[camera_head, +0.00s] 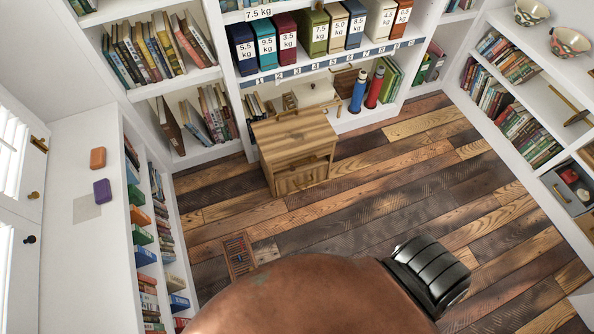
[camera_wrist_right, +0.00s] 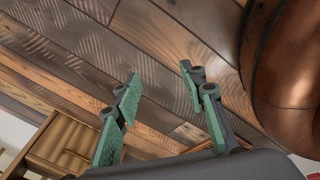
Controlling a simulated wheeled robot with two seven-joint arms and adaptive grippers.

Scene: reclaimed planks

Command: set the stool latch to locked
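A small wooden cabinet-like stool (camera_head: 297,183) stands on the plank floor in front of the back shelves in the head view. Its flat top is plain wood, and its front has a handle. I cannot make out a latch or its setting. In the right wrist view, my right gripper (camera_wrist_right: 160,76) has its two green fingers spread apart with nothing between them, above the floor. A wooden piece with a frame (camera_wrist_right: 62,140) shows at the lower left of that view; I cannot tell whether it is the stool. My left gripper is not in view.
Tall white shelves with books, weight-marked binders (camera_head: 313,40) and two bottles (camera_head: 375,88) stand behind. A shelf with bowls (camera_head: 569,42) lines the right. A low white unit (camera_head: 85,235) lines the left. A slatted wooden item (camera_head: 239,256) lies on the floor. The floor at centre right is clear.

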